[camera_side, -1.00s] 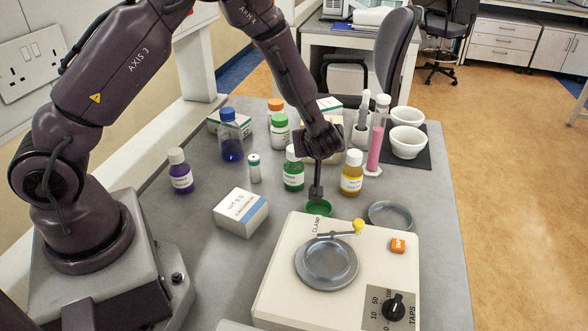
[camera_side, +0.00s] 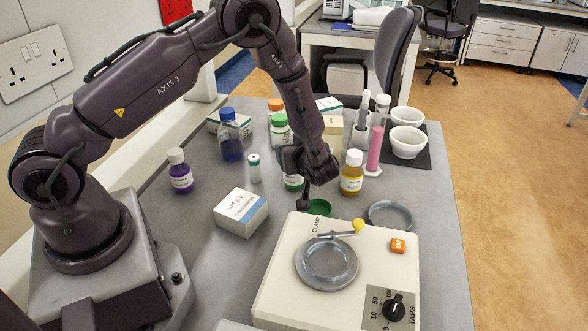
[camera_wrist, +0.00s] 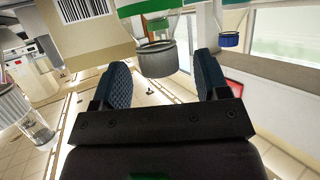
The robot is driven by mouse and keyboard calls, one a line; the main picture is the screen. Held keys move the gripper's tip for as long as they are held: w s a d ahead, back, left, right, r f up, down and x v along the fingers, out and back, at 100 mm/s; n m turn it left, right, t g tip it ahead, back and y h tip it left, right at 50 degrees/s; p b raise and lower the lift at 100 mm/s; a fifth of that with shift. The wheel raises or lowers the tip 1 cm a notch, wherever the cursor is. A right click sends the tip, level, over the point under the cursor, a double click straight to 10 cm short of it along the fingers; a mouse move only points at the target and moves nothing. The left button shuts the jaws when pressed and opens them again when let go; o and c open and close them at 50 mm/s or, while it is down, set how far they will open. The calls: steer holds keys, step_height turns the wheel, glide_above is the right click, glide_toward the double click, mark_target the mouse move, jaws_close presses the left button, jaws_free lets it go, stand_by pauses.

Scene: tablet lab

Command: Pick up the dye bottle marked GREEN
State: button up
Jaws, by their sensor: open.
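In the side view, the green dye bottle (camera_side: 292,184) stands on the grey bench. My gripper hides its cap and much of its body, and its label is unreadable. My gripper (camera_wrist: 162,62) is open and empty in the wrist view. That view is upside down and shows a grey ribbed cap (camera_wrist: 157,60) between the finger directions, apart from both fingers. Green and part of a label show on the glass above it. I cannot tell how far the fingers are from the bottle.
A yellow bottle (camera_side: 351,176) stands close on the right, and a small vial (camera_side: 254,168) on the left. A blue-capped bottle (camera_side: 231,138) and boxes stand behind.

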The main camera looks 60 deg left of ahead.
steer(key=x, duration=0.3)
steer(key=shift+a+f, duration=0.1)
steer(key=shift+a, duration=0.1)
jaws_close()
